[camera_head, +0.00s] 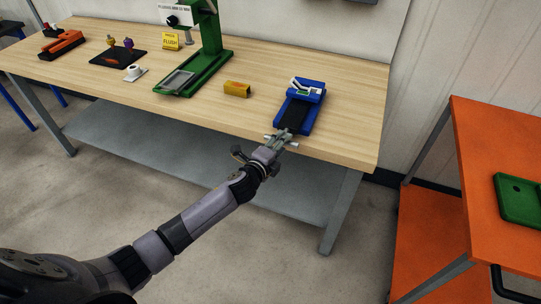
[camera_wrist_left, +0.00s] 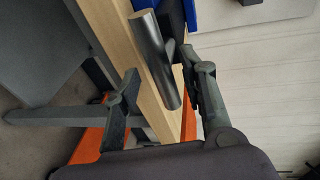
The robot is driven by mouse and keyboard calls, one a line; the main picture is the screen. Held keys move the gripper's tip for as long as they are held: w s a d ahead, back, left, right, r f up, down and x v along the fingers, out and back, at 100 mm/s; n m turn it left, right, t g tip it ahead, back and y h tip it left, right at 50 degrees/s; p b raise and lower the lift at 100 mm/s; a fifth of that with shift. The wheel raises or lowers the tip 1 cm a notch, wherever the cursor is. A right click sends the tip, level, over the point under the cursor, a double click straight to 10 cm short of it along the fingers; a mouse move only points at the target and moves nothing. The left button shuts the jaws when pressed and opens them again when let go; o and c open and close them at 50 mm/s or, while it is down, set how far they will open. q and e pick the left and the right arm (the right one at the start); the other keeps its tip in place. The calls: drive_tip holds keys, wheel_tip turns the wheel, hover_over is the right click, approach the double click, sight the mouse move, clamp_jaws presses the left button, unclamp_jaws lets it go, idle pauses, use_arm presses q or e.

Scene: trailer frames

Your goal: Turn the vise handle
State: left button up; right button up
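The blue vise (camera_head: 303,104) lies near the front right edge of the wooden workbench, its screw end facing the edge. My left gripper (camera_head: 279,142) reaches up to that end from the front. In the left wrist view the vise handle is a grey metal bar (camera_wrist_left: 153,58), with a blue part of the vise (camera_wrist_left: 242,3) at the top. My left gripper (camera_wrist_left: 158,72) has its two dark fingers spread, one on each side of the bar. I cannot tell whether either finger touches it. My right gripper is not in view.
The workbench (camera_head: 345,95) also holds a yellow block (camera_head: 237,89), a green press (camera_head: 207,60), a black tray (camera_head: 118,56) and an orange tool (camera_head: 62,45). An orange cart (camera_head: 495,140) with a green tray (camera_head: 518,200) stands at the right. The floor in front is clear.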

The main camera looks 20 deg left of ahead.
use_arm(q)
drive_tip(key=v, duration=1)
drive_tip(key=shift+d+f, duration=0.1)
drive_tip(key=s+a+f+n+g+y, duration=0.1)
drive_tip(key=s+a+f+n+g, duration=0.3)
drive_tip(key=f, duration=0.7)
drive_tip(key=s+f+n+g+y+b, duration=0.1)
drive_tip(key=s+f+n, duration=0.1)
drive_tip(key=s+f, duration=0.65)
drive_tip(key=s+a+f+n+g+y, duration=0.1)
drive_tip(key=s+a+f+n+g, duration=0.15)
drive_tip(key=f, duration=1.05)
drive_tip(key=s+d+f+n+g, duration=0.1)
drive_tip(key=s+f+n+g, duration=0.1)
drive_tip(key=s+f, duration=0.4)
drive_tip(key=s+d+f+n+g, duration=0.1)
drive_tip(key=s+f+n, duration=0.3)
drive_tip(key=s, duration=1.2)
drive_tip(key=s+d+f+n+g, duration=0.1)
drive_tip(key=s+f+n+g, duration=0.2)
drive_tip(key=s+f, duration=0.5)
drive_tip(key=s+g, duration=0.1)
drive_tip(key=s, duration=0.2)
drive_tip(key=shift+s+b, duration=0.3)
drive_tip(key=shift+b, duration=0.05)
drive_tip(key=shift+d, duration=0.15)
